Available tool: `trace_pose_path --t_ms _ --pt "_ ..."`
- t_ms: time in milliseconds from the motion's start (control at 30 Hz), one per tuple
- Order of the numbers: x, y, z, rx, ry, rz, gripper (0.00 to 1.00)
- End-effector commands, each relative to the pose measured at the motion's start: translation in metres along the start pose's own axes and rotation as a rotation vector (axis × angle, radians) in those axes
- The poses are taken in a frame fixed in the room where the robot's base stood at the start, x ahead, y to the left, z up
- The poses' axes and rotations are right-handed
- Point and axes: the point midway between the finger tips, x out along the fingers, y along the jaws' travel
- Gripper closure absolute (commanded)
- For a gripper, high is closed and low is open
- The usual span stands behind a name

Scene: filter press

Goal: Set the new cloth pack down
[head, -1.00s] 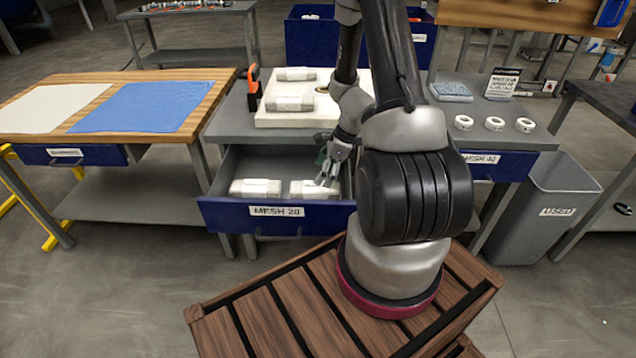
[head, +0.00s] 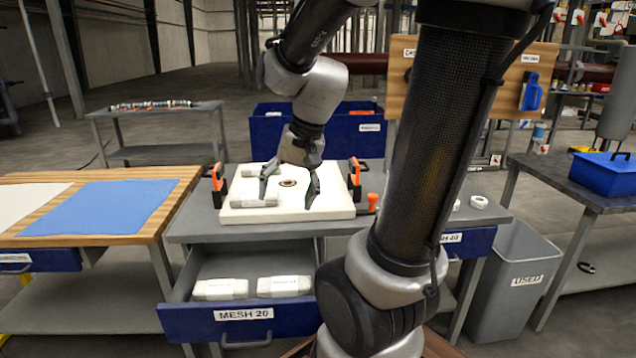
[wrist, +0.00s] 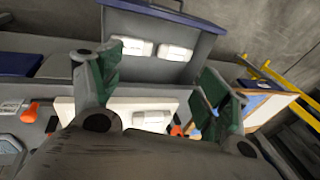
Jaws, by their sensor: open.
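My gripper (head: 287,199) is open, fingers pointing down over the white board (head: 330,205) on the grey bench. Nothing is between its fingers in the head view. White wrapped cloth packs lie on the board's left side: a front pack (head: 254,201) and a back pack (head: 251,170), the back one partly behind the left finger. Two similar packs, a left pack (head: 220,288) and a right pack (head: 284,286), lie in the open MESH 20 drawer (head: 215,322). In the wrist view the open fingers (wrist: 155,85) frame the board and the drawer. I cannot tell which pack is new.
Orange-handled clamps (head: 217,186) stand at the board's edges. A dark ring (head: 288,183) marks a hole in it. A blue cloth (head: 105,207) lies on the left table. A grey USED bin (head: 513,285) stands right of the bench. The board's right half is clear.

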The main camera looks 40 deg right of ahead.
Motion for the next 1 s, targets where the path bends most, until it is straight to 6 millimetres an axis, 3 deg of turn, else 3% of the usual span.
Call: trace_pose_path --t_ms 100,300,500,1000 --pt "-0.038 0.009 0.031 -0.273 0.068 0.035 0.24" --pt "-0.071 0.033 0.061 -0.573 0.145 0.107 0.24" --pt "-0.080 0.042 0.068 -0.660 0.169 0.135 0.24" --pt "-0.080 0.042 0.068 -0.656 0.169 0.134 0.24"
